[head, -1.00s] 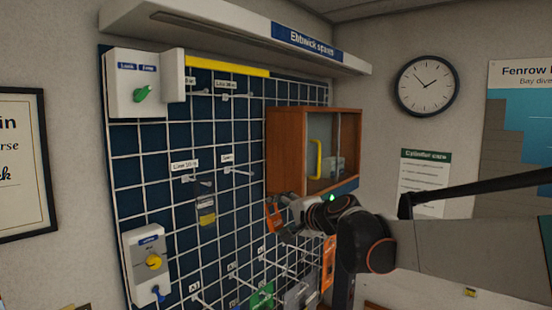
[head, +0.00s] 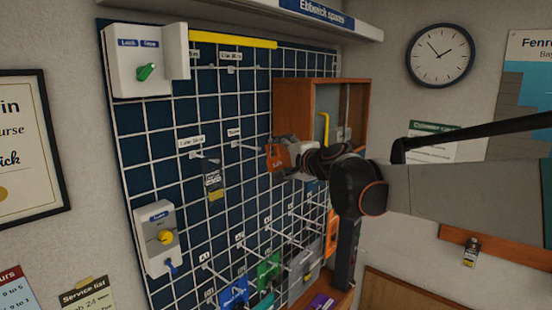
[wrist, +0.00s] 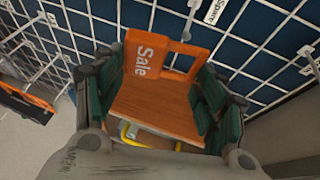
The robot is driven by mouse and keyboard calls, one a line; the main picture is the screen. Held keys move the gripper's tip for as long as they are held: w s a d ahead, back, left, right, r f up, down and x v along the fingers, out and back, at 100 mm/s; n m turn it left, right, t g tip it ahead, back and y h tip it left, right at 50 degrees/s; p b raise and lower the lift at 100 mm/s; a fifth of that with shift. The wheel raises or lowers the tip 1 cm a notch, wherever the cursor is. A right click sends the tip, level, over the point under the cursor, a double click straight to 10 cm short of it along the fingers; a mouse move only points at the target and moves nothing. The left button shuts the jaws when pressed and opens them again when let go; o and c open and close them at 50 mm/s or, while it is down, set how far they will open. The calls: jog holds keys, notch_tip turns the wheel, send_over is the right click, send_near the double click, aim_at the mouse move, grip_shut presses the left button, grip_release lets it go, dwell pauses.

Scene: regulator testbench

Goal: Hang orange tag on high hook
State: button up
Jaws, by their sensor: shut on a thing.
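The orange tag (head: 276,157), with a handle-like opening and the word "Sale", is held in my gripper (head: 287,158). In the wrist view the tag (wrist: 147,62) stands between the green-padded fingers (wrist: 160,105), its open loop at the right. A hook with a label (head: 248,147) projects from the grid just left of the tag; the tag appears apart from it. Another hook (head: 206,156) farther left has a dark and yellow tag (head: 213,186) below it. Higher short hooks (head: 232,68) sit under the yellow strip.
A wooden cabinet (head: 307,95) with a yellow handle is right behind my gripper. Lower hooks hold green (head: 268,270) and blue (head: 234,292) tags.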

jog(key=w+a+f, duration=0.1)
jog(key=w+a, duration=0.4)
jog(key=shift+b, duration=0.45)
dwell(0.6)
jog(key=shift+w+a+f, duration=0.1)
dwell(0.4)
jog(key=o, duration=1.1)
jog(key=shift+c, duration=0.2)
